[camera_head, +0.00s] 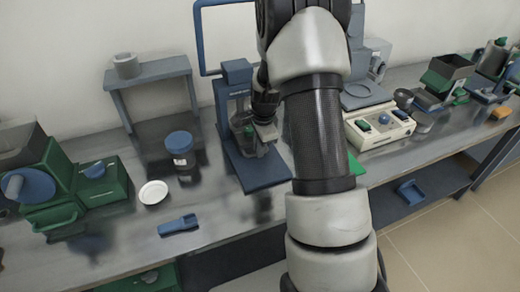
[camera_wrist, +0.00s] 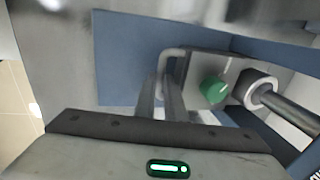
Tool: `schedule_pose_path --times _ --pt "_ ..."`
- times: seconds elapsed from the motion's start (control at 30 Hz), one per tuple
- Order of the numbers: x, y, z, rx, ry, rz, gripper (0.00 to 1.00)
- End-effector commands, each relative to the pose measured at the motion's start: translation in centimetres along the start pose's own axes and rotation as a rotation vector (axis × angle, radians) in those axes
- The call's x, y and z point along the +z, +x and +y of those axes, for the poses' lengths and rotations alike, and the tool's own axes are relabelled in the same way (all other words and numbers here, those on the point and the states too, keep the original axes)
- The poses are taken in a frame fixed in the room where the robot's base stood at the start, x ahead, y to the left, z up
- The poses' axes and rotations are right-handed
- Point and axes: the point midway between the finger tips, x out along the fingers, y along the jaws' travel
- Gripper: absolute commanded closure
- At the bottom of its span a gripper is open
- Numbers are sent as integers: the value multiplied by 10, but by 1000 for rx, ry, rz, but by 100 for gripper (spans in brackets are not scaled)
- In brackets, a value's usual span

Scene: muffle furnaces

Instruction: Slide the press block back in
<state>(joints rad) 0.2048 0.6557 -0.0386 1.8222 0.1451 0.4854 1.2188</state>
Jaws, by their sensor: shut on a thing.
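The blue press (camera_head: 258,172) stands on the bench at the middle of the head view, with its blue base plate toward the front edge. The press block (camera_wrist: 205,68) shows in the wrist view as a grey metal piece with a green knob (camera_wrist: 214,89) and a bent metal handle. My gripper (camera_wrist: 168,85) is shut on this handle. In the head view my gripper (camera_head: 262,120) is at the press, and my arm hides much of its right side. How far the block sits out of the press is hard to tell.
A round metal rod (camera_wrist: 285,105) is right of the knob in the wrist view. Left of the press are a blue-lidded jar (camera_head: 181,155), a white dish (camera_head: 153,192) and a blue scoop (camera_head: 178,225). A cream device (camera_head: 378,128) stands to the right.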

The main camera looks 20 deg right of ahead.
Motion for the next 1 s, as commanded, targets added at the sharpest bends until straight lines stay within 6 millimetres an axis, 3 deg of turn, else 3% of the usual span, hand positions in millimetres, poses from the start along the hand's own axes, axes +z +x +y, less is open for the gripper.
schedule_pose_path --times 0.07,0.1,0.2,0.57,0.77,1.0 --pt "0 -2 -7 -19 -1 3 100" --pt "0 -2 -8 -20 -1 3 88" --pt "0 -2 -7 -18 -1 3 72" --pt "0 -5 -6 -16 -1 3 71" --pt "0 -36 -6 -18 -1 4 71" --pt "0 -95 -5 -18 -1 3 71"
